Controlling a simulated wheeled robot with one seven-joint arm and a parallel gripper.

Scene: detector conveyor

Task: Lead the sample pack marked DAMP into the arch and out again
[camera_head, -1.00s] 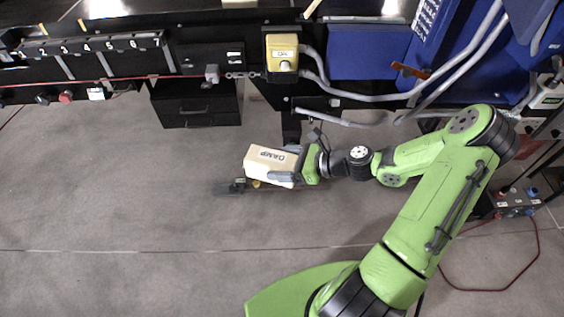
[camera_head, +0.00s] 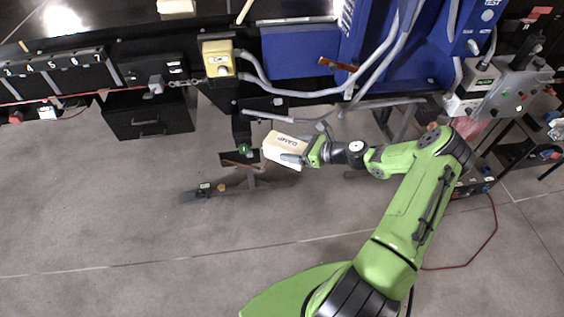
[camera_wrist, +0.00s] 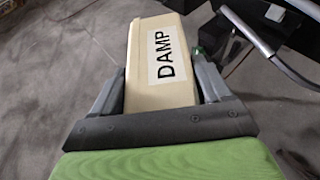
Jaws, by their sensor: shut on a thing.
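The cream sample pack marked DAMP (camera_head: 284,147) is held in my gripper (camera_head: 292,153), above the floor and in front of the conveyor's dark side. In the wrist view the pack (camera_wrist: 163,68) fills the space between both fingers of my gripper (camera_wrist: 160,95), its DAMP label facing up. The blue housing (camera_head: 385,45) with grey curved tubes stands beyond and to the right of the pack; I cannot tell whether it is the arch. An opening is not clearly visible.
A yellow box (camera_head: 218,57) and grey hoses are on the conveyor's near side. A black drawer unit (camera_head: 147,113) stands below at left. A grey control box (camera_head: 510,88) is at right. The floor (camera_head: 110,220) at front left is clear. A grey bar (camera_wrist: 265,45) crosses the wrist view's upper right.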

